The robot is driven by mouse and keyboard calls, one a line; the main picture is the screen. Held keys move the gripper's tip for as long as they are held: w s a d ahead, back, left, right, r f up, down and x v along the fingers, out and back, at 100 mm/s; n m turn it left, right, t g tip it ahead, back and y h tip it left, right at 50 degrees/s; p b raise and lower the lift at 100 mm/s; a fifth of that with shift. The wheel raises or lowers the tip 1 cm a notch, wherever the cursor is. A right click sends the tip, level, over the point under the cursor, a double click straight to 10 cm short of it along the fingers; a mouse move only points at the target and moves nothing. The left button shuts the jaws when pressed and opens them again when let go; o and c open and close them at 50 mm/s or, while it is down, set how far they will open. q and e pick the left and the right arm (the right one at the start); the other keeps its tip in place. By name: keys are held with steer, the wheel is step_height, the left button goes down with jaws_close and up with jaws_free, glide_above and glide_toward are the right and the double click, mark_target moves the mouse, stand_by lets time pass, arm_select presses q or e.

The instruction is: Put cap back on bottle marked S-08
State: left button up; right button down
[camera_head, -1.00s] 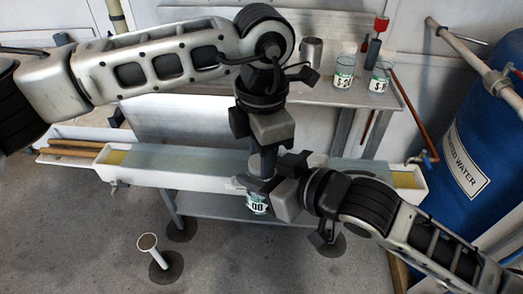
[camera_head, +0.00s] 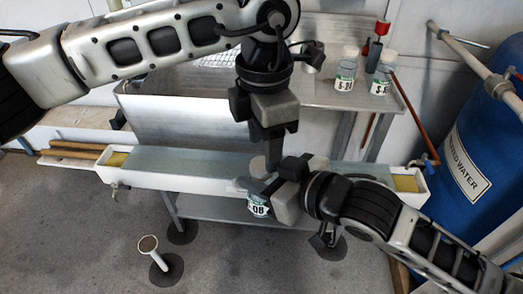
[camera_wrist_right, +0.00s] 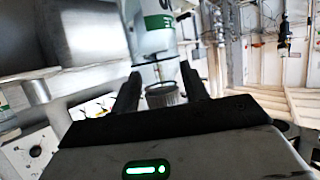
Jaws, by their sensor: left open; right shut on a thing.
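The bottle marked with a label ending in "08" (camera_head: 258,208) is in my right gripper (camera_head: 262,184), which is shut on it. The label shows just below the fingers; the rest is mostly hidden. A pale round disc (camera_head: 258,165), seemingly the cap, shows above the right fingers. In the right wrist view, a ridged grey cap-like piece (camera_wrist_right: 164,95) shows between the fingers, in line with the green-labelled bottle (camera_wrist_right: 155,35). I cannot tell how firmly it sits. My left gripper (camera_head: 273,148) is open, pointing down over the disc.
Two other labelled bottles (camera_head: 345,75) (camera_head: 382,75) stand on the metal table (camera_head: 300,92) at back right, near a red-topped tool (camera_head: 381,28). A long trough (camera_head: 160,170) runs behind my grippers. A blue barrel (camera_head: 480,130) stands right; a small floor post (camera_head: 149,244) stands front left.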

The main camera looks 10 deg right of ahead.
mark_target(261, 164)
arm_select(q)
steer(key=shift+s+d+r, duration=0.1)
steer(key=shift+d+r, duration=0.05)
steer(key=shift+r, duration=0.45)
steer(key=c, duration=0.3)
steer(key=r+n, duration=0.2)
steer(key=n, duration=0.1)
steer(key=r+n, duration=0.5)
steer(key=n, duration=0.2)
steer(key=shift+a+r, duration=0.2)
steer(key=shift+a, duration=0.1)
steer(key=shift+c, duration=0.2)
steer(key=shift+f, duration=0.1)
step_height(261, 164, down, 12)
steer(key=shift+r, duration=0.1)
steer(key=c, duration=0.7)
steer(key=shift+c, duration=0.2)
